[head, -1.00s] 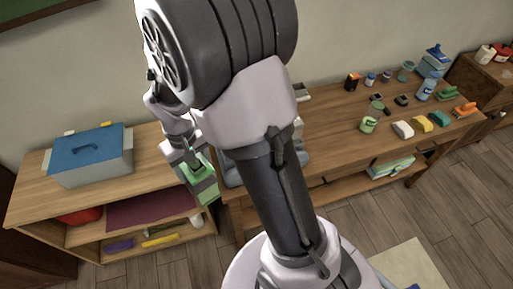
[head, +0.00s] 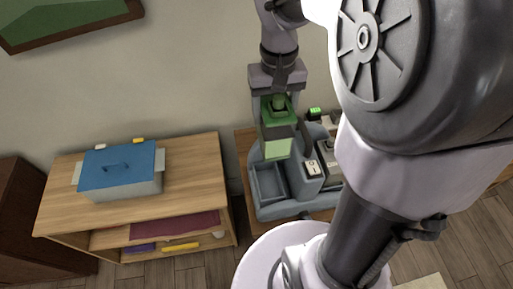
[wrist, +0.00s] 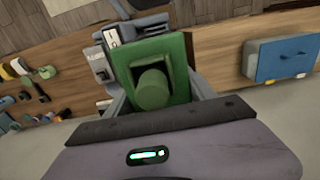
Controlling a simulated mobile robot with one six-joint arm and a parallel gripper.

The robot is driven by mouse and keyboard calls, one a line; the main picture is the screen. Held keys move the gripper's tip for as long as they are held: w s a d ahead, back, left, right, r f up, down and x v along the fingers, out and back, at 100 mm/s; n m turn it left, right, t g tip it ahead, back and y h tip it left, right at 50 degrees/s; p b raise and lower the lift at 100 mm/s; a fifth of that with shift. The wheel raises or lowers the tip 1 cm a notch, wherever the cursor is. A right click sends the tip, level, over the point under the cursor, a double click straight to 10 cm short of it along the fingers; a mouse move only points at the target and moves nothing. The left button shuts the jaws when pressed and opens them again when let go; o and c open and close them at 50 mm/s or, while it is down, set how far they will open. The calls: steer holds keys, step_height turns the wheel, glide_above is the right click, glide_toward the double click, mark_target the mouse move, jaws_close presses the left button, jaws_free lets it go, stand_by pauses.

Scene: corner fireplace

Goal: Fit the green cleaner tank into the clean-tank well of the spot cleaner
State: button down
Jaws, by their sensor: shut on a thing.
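The green cleaner tank (head: 278,148) hangs from my gripper (head: 278,106), dark green at the top and pale green below. In the wrist view the tank (wrist: 172,47) shows its top and round green cap between the fingers of my gripper (wrist: 158,90), which is shut on it. The grey-blue spot cleaner (head: 285,211) stands below and around the tank's line of sight, with an open, empty compartment at its front left. The tank appears over the cleaner's rear left part. I cannot tell whether its lower end touches the cleaner or is above it.
A wooden shelf unit (head: 199,165) stands left of the cleaner, with a blue-lidded box (head: 120,158) on top. A small green-topped item (head: 314,112) is behind the cleaner. My arm hides much of the right side.

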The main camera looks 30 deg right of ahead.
step_height(320, 180, down, 28)
steer(key=b, duration=1)
steer(key=shift+s+r, duration=0.15)
steer(key=shift+r, duration=0.05)
steer(key=shift+f+b, duration=0.2)
steer(key=shift+b, duration=0.2)
steer(key=shift+c, duration=1.6)
jaws_free()
steer(key=shift+r, duration=0.1)
